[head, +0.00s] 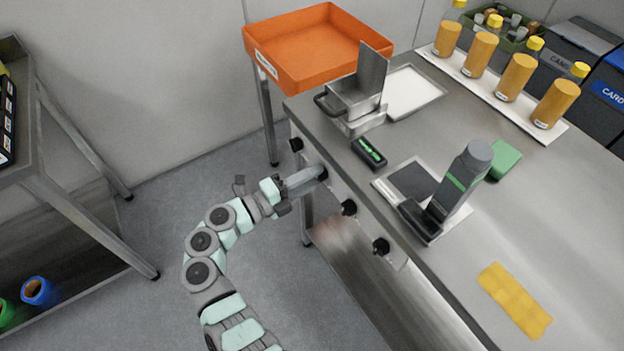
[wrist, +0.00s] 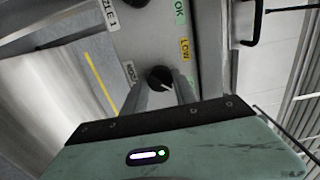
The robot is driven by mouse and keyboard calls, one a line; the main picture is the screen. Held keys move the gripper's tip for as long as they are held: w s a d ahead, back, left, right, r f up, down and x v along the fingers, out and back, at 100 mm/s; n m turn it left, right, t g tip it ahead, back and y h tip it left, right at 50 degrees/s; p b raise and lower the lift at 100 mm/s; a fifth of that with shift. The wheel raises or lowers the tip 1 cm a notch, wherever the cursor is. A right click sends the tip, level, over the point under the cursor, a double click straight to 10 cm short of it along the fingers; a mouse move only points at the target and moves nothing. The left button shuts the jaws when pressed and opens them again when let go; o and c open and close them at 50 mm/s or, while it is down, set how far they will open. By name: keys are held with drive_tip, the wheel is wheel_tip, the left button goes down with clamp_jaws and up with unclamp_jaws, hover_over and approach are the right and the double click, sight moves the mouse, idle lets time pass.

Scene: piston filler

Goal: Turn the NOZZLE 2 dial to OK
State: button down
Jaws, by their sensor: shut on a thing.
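My gripper (head: 317,175) reaches the front panel of the steel bench from the left. In the wrist view its two fingers (wrist: 160,86) stand on either side of a round black dial (wrist: 156,75) and are shut on it. A white pointer mark on the dial points to the lower right of the picture. The label beside this dial begins "NOZZ"; its number is hidden. A yellow LOW label (wrist: 186,48) is up and right of the dial. Another dial (wrist: 134,2) at the top edge has the label NOZZLE 1 (wrist: 106,14) and a green OK label (wrist: 180,11).
More black dials, one upper left (head: 296,144) and two lower right (head: 348,208) (head: 380,246), stick out along the panel. An orange tray (head: 310,75) stands behind. The bench top holds a metal hopper (head: 355,97), bottles (head: 515,78) and a yellow cloth (head: 514,300).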

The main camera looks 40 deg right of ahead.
idle(0.3)
drive_tip(key=c, duration=1)
unclamp_jaws()
drive_tip(key=shift+a, duration=0.1)
drive_tip(key=w+a+p, duration=0.2)
drive_tip(key=a, duration=0.8)
drive_tip(key=shift+a, duration=0.25)
drive_tip(key=shift+r+p, duration=0.1)
drive_tip(key=shift+p, duration=0.25)
